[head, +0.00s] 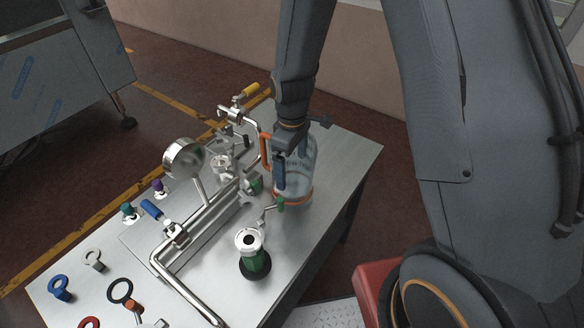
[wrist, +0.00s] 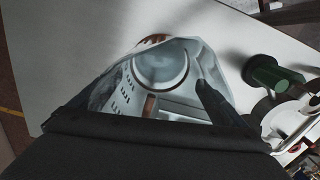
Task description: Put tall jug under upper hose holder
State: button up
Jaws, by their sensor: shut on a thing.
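The tall jug (head: 299,178) is clear with an orange handle and an orange band low on its body. It is upright or nearly so at the right side of the steel table, beside the pipework. My gripper (head: 282,168) reaches down from above and is shut on it. I cannot tell whether the jug's base touches the table. In the wrist view the jug (wrist: 163,68) lies between the dark fingers of my gripper (wrist: 155,98), its lower part hidden. The upper hose holder is not clearly identifiable; metal pipe fittings (head: 235,113) with a yellow-handled valve stand at the far end.
A round gauge (head: 184,158) rises at the left. Coloured rings and fittings lie at the front left. The table (head: 350,160) is bare right of the jug.

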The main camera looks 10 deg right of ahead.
jog(key=shift+f, duration=1)
jog(key=shift+f, duration=0.15)
jog(key=o, duration=0.9)
